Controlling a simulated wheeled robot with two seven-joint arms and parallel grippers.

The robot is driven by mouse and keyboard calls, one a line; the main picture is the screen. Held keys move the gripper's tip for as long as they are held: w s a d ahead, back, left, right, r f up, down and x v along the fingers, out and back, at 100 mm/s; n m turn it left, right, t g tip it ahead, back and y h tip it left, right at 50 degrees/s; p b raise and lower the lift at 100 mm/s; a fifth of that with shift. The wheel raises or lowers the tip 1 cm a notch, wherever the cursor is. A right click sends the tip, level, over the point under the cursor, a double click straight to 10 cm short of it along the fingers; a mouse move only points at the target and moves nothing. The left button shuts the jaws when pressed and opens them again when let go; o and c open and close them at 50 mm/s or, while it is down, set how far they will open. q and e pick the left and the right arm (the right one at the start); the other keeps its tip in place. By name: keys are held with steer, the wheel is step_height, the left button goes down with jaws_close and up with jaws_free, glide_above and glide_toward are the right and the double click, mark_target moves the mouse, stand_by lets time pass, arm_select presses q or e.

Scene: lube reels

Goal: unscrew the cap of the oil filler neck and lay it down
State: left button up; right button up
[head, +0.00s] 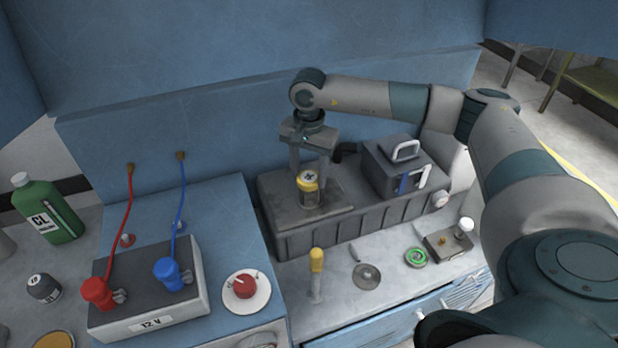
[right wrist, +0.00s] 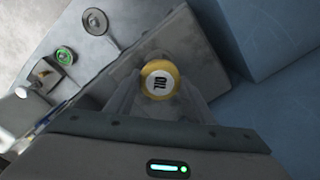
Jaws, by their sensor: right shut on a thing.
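The yellow cap (head: 308,181) with a white, dark-marked top sits on the short, dark oil filler neck (head: 309,199), which rises from the grey engine block (head: 262,188). My right gripper (head: 311,174) points down from above and is shut on the cap, one finger on each side. In the right wrist view the cap (right wrist: 160,80) shows face-on between the fingers of the gripper (right wrist: 158,88). The cap looks level on the neck; its thread is hidden. My left gripper is not in view.
A dark box with a handle (head: 392,172) stands on the block, right of the neck. In front, the bench holds a yellow-handled tool (head: 316,272), a round metal disc (head: 367,276) and a green ring (head: 415,257). A battery (head: 150,308) and a green bottle (head: 48,210) are left.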

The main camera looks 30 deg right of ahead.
steer(key=shift+n+b, duration=0.35)
steer(key=shift+n, duration=0.35)
steer(key=shift+f, duration=0.1)
